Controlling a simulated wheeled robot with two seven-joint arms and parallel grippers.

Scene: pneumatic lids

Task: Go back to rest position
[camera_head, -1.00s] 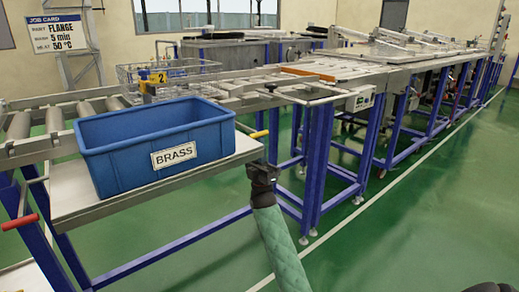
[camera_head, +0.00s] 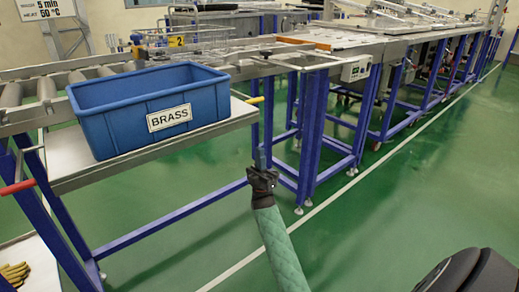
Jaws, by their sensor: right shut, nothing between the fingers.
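My right gripper (camera_head: 261,160) is in the middle of the head view, at the end of my green quilted arm sleeve (camera_head: 279,240). It is shut and holds nothing. It is in front of the blue legs of the line and to the right of the shelf, apart from the blue bin. My left gripper is not in view.
A blue bin (camera_head: 185,95) marked BRASS stands on a shelf (camera_head: 75,172) beside the roller conveyor (camera_head: 46,88). A long line of tanks on blue legs (camera_head: 313,118) runs to the right. Green floor (camera_head: 400,195) is clear in front.

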